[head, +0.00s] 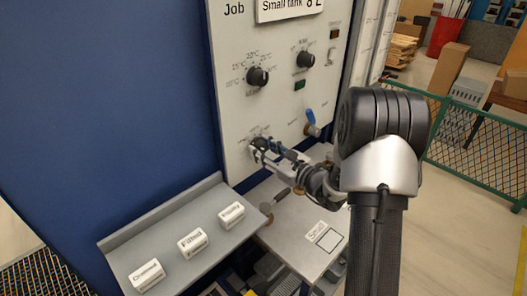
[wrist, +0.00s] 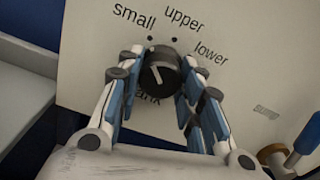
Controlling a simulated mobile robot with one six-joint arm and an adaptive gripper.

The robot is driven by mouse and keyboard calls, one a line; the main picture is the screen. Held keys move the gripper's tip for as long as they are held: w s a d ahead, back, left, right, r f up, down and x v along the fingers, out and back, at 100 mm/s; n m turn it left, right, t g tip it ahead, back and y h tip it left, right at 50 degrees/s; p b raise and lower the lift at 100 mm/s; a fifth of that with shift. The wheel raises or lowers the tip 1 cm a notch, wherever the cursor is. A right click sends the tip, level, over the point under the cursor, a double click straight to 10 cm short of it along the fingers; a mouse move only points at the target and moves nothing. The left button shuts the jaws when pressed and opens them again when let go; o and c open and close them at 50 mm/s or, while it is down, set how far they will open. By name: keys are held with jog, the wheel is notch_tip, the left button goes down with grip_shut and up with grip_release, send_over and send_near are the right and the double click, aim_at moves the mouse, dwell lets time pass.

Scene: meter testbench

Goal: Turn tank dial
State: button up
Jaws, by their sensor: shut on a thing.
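The tank dial (wrist: 160,67) is a round black knob with a white line on the white panel. The labels "small", "upper" and "lower" stand around its upper side, with small dots by them, and "tank" is partly hidden below. The white line runs roughly up and down on the knob's face; which end is the pointer I cannot tell. My gripper (wrist: 158,72) is shut on the dial, with one blue-padded finger on each side. In the head view my gripper (head: 262,149) reaches the lower left of the panel and hides most of the dial.
The panel (head: 280,110) also bears a black temperature knob (head: 258,76), another knob (head: 305,60) and a blue-handled valve (head: 311,119). A grey shelf (head: 165,225) holds three white labelled blocks. A bench (head: 300,255) with a "Small" square lies below my gripper.

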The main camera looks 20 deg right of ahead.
jog(key=o, duration=1.1)
jog(key=shift+c, duration=0.2)
jog(key=v, duration=1.2)
